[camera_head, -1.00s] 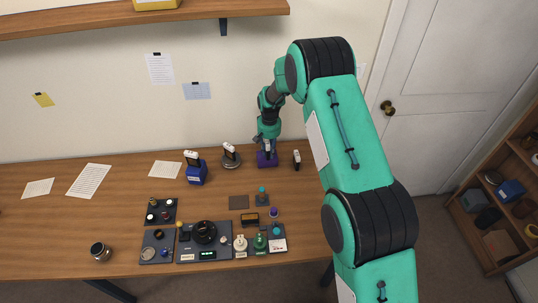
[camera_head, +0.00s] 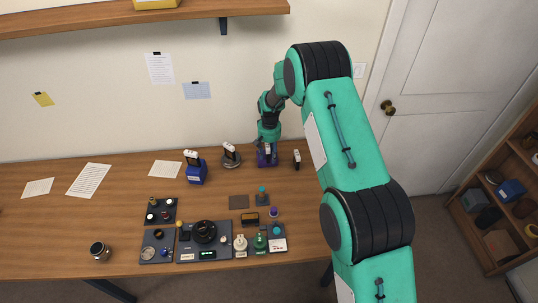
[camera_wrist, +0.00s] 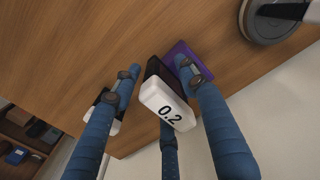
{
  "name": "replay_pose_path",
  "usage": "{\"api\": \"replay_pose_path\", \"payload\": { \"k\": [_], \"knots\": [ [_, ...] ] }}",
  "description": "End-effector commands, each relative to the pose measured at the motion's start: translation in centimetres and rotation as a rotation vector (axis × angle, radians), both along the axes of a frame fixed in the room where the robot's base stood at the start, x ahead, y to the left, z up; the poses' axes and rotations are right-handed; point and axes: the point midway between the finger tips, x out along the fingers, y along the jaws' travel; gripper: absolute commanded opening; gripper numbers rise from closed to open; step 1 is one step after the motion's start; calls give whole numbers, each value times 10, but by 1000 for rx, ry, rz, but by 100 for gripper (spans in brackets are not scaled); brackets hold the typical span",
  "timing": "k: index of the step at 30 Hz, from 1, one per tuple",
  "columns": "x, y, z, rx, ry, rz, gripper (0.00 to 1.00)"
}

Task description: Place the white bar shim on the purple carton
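A white bar shim marked "0.2" (camera_wrist: 168,108), with a black lower part, stands between my fingers in the wrist view. Behind its black end is the purple carton (camera_wrist: 180,52), which also shows in the head view (camera_head: 261,161). The shim appears to stand on the carton, though the contact is partly hidden. My gripper (camera_wrist: 158,74) has its blue fingers spread around the shim. The left finger is clear of it; the right finger is close to it, and I cannot tell if they touch. In the head view my gripper (camera_head: 267,150) covers most of the shim.
A similar white-and-black piece (camera_head: 297,158) stands right of the carton. Others stand on a blue box (camera_head: 196,174) and a grey round base (camera_head: 231,161). Trays of lens parts (camera_head: 190,255) fill the front.

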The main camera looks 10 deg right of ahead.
Motion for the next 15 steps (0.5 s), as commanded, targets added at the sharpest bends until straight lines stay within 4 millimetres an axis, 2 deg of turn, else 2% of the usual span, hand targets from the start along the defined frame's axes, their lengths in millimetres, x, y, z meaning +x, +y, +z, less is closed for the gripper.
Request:
{"api": "replay_pose_path", "payload": {
  "k": [8, 15],
  "knots": [
    [0, 0, 7, 0, -1, 0, 43],
    [1, 0, 33, 0, -3, 0, 43]
  ]
}}
